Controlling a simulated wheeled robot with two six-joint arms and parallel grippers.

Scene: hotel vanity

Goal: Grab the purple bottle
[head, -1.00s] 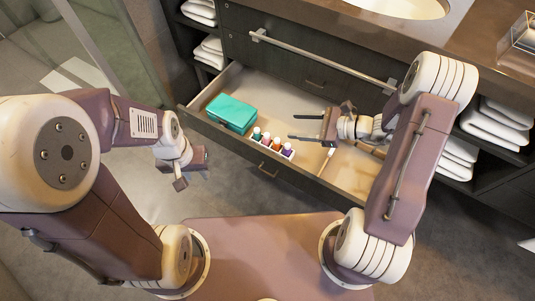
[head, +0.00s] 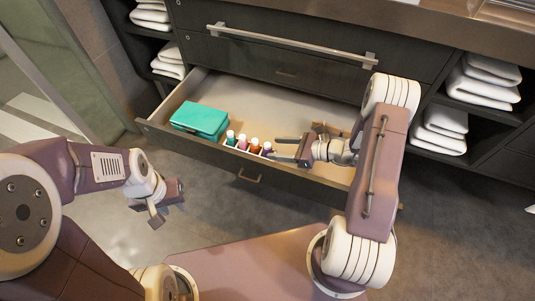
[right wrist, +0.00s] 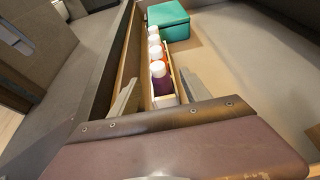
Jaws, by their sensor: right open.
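The purple bottle (head: 267,149) has a white cap and stands upright at the right end of a row of small bottles in a narrow holder, inside the open drawer. It also shows in the right wrist view (right wrist: 161,82), nearest the camera. My right gripper (head: 277,149) is open, with its fingertips close to the purple bottle. In the right wrist view its fingers (right wrist: 157,92) are spread to either side of the bottle and holder. Contact cannot be told. My left gripper (head: 168,206) is empty and looks open, outside the drawer at the left.
Other bottles (head: 242,141) stand in the same holder beside the purple one. A teal box (head: 201,120) lies in the drawer to their left. The drawer front (head: 215,155) rises close beside the holder. The back of the drawer is bare. Folded towels (head: 485,80) fill side shelves.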

